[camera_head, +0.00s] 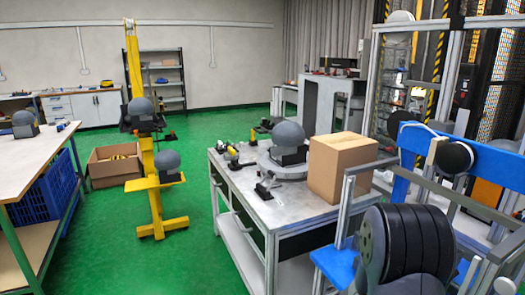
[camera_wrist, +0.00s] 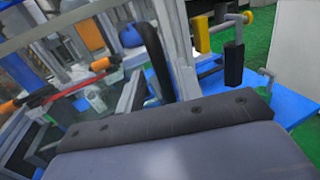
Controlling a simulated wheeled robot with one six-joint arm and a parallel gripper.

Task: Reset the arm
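No arm or fingertips of mine can be made out for certain in the head view. In the wrist view, a broad grey surface with a dark, bolted edge fills the bottom, very close to the camera; I cannot tell whether it is part of my gripper. No pair of fingertips can be made out there, and no held object shows. Behind it are blue and metal frames, a black curved bar (camera_wrist: 156,62) and a red-and-black rod (camera_wrist: 70,88).
A metal workbench (camera_head: 262,207) carries a cardboard box (camera_head: 342,165) and a dark dome-shaped form (camera_head: 289,135). Black discs (camera_head: 408,243) stand near at lower right, by a blue beam (camera_head: 492,176). A yellow stand (camera_head: 157,190) is left of the bench. Green floor (camera_head: 120,245) between tables is clear.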

